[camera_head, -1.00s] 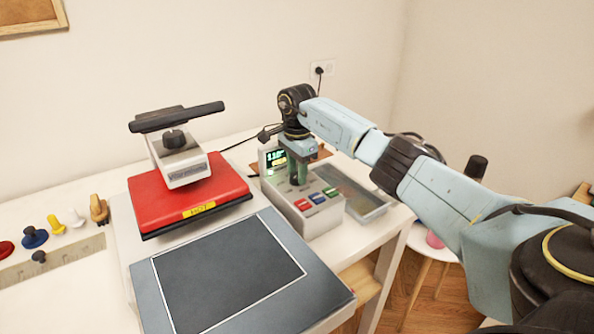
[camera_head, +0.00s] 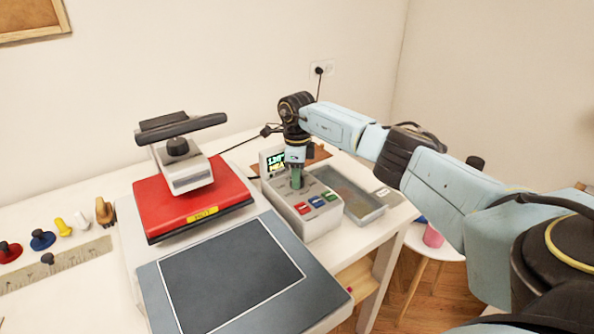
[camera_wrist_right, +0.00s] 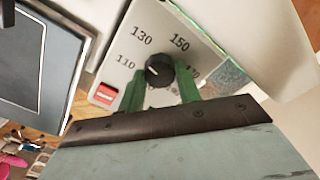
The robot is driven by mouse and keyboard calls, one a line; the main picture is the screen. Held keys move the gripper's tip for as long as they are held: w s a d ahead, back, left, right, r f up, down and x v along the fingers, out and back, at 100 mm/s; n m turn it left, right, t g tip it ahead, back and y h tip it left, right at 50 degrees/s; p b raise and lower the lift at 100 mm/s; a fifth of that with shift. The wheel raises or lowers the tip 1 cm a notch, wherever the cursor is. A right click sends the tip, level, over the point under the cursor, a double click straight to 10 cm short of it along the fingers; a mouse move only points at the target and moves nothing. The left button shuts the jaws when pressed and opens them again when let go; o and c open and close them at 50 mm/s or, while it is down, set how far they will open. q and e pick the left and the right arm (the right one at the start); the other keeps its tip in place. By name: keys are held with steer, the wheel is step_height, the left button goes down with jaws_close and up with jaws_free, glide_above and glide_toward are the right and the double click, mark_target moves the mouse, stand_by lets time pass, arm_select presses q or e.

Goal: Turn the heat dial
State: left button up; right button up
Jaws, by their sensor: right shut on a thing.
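The heat dial (camera_wrist_right: 159,70) is a round black knob with a white pointer mark, on a pale panel with numbers such as 110, 130 and 150 around it. It sits on the grey control box (camera_head: 318,227), which has a lit green display (camera_head: 276,160) and coloured buttons. My right gripper (camera_head: 297,179) points down over the box. In the right wrist view its green fingers (camera_wrist_right: 160,84) stand on either side of the dial, shut on it. The fingers hide the dial in the head view. My left gripper is not in view.
The heat press has a red plate (camera_head: 190,200) and a raised black handle (camera_head: 182,129) left of the box. A grey tray (camera_head: 372,216) lies right of the box. A ruler (camera_head: 58,266) and several coloured knobs lie at the far left.

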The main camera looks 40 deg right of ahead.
steer(key=m+p, duration=0.1)
steer(key=m, duration=0.3)
steer(key=shift+r+m+p, duration=0.15)
steer(key=shift+m+p, duration=0.15)
steer(key=shift+p, duration=0.05)
steer(key=m+p, duration=0.1)
steer(key=m, duration=0.2)
steer(key=shift+m, duration=0.4)
steer(key=m+p, duration=0.2)
steer(key=m, duration=0.2)
steer(key=shift+m+p, duration=0.75)
steer(key=shift+m, duration=0.85)
steer(key=o, duration=1)
